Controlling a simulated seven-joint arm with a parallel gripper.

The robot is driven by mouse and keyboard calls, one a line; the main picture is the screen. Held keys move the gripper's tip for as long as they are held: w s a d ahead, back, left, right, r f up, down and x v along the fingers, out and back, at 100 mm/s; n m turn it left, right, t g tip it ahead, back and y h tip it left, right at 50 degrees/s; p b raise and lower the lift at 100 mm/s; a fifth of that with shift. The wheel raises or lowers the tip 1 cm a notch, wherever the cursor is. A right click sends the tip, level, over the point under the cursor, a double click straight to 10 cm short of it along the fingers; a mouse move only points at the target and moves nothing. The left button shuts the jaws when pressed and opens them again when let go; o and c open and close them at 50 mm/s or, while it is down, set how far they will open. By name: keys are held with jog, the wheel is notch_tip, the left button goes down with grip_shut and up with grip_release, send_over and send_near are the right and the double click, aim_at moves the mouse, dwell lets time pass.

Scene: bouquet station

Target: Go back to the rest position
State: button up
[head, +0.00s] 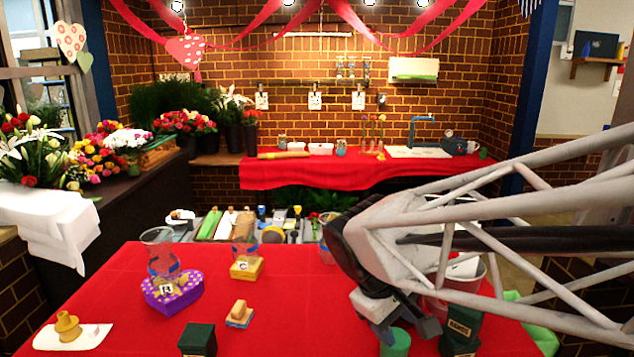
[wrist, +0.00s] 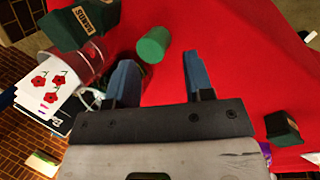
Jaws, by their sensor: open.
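My gripper (wrist: 158,78) shows in the wrist view with its two blue fingers spread apart and nothing between them. In the head view my gripper (head: 405,325) hangs over the right part of the red table (head: 120,265). A green cylinder (wrist: 153,44) lies or stands on the red cloth just beyond the fingers, and it also shows below the gripper in the head view (head: 395,342). A dark green box with a label (head: 460,332) stands to the right of the gripper. The gripper appears apart from both.
A vase on a purple heart box (head: 172,293), a vase on a yellow block (head: 246,270), a stamp-like wooden block (head: 239,314) and another dark green box (head: 197,340) stand on the left and middle. A bucket (wrist: 80,68) with cards is near the gripper.

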jog(key=s+d+m+t+y, duration=0.1)
jog(key=s+d+m+y, duration=0.1)
jog(key=s, duration=0.3)
jog(key=s+d+m+t+y, duration=0.1)
jog(key=s+d+m+y, duration=0.1)
jog(key=s+m, duration=0.3)
jog(key=shift+d, duration=0.85)
